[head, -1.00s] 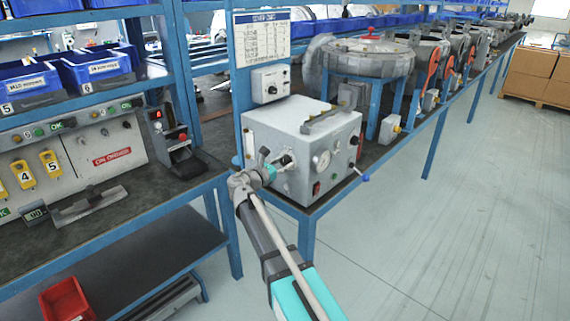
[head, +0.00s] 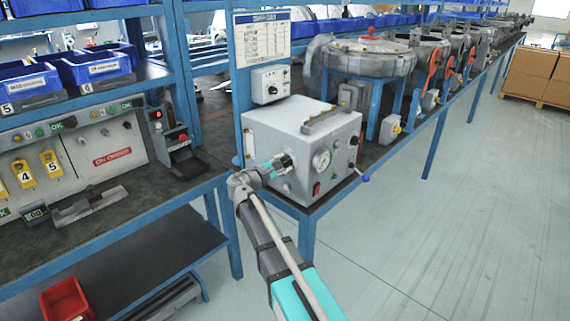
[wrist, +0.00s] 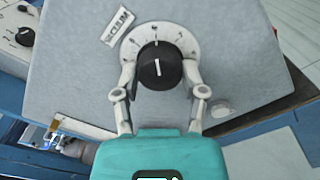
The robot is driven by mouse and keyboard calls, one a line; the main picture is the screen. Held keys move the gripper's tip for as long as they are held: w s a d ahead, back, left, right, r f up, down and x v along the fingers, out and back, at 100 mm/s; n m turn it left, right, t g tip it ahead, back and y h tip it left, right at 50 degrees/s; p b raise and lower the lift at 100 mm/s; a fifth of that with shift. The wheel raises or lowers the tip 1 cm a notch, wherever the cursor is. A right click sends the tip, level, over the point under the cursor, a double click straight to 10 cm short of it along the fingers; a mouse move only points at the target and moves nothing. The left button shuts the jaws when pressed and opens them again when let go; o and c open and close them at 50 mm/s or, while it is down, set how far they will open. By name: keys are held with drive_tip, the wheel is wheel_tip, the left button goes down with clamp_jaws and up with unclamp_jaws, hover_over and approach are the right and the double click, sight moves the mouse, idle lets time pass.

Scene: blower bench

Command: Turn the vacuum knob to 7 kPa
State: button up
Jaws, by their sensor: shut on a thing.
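The vacuum knob (wrist: 159,68) is black with a white pointer line. It sits on a white round dial (wrist: 184,42) on the face of the grey box (head: 262,137). In the wrist view the pointer is close to straight up the picture; the dial numbers are too small to read surely. My gripper (wrist: 160,82) has one finger on each side of the knob and is shut on it. In the head view my gripper (head: 285,163) reaches the box's front face and hides most of the knob.
A round gauge (head: 321,159) is right of the knob, with a red switch (head: 316,189) below it. A blue-tipped lever (head: 364,178) sticks out at the box's right. A small control box (head: 270,84) is above. The floor in front is clear.

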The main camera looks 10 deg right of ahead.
drive_tip(key=m, duration=0.7)
drive_tip(key=shift+a, duration=0.15)
idle(0.4)
drive_tip(key=o, duration=0.9)
drive_tip(key=shift+a, duration=0.1)
drive_tip(key=shift+o, duration=1.3)
drive_tip(key=v, duration=1.1)
drive_tip(key=shift+s+a, duration=0.25)
drive_tip(key=shift+a, duration=0.05)
